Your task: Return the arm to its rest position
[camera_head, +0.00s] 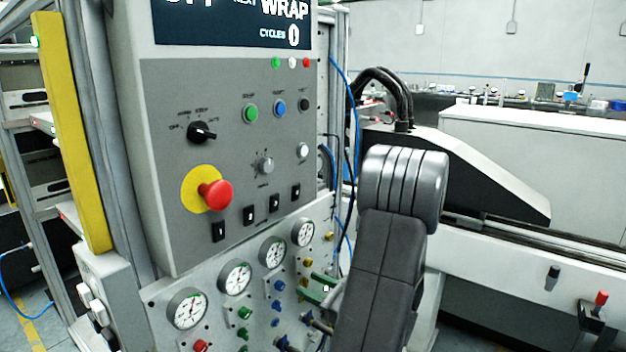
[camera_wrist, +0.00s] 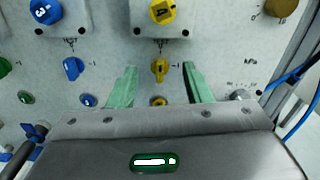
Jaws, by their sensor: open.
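My gripper (camera_wrist: 159,68) is open, with its two green fingers apart and nothing held between them. In the wrist view a small yellow valve knob (camera_wrist: 160,67) shows between the fingers, with a gap on each side; I cannot tell whether the fingertips touch the panel. In the head view my gripper (camera_head: 313,288) is low, in front of the right side of the lower valve panel (camera_head: 165,292). My dark arm link (camera_head: 375,275) stands in the foreground and hides part of that area.
A grey control box (camera_head: 140,180) with a red emergency button (camera_head: 215,194) rises above several gauges. Blue knobs (camera_wrist: 73,68) and a larger yellow knob (camera_wrist: 162,11) are near my fingers. A blue hose (camera_wrist: 290,75) runs at the right. A white machine (camera_head: 540,150) stands behind my arm.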

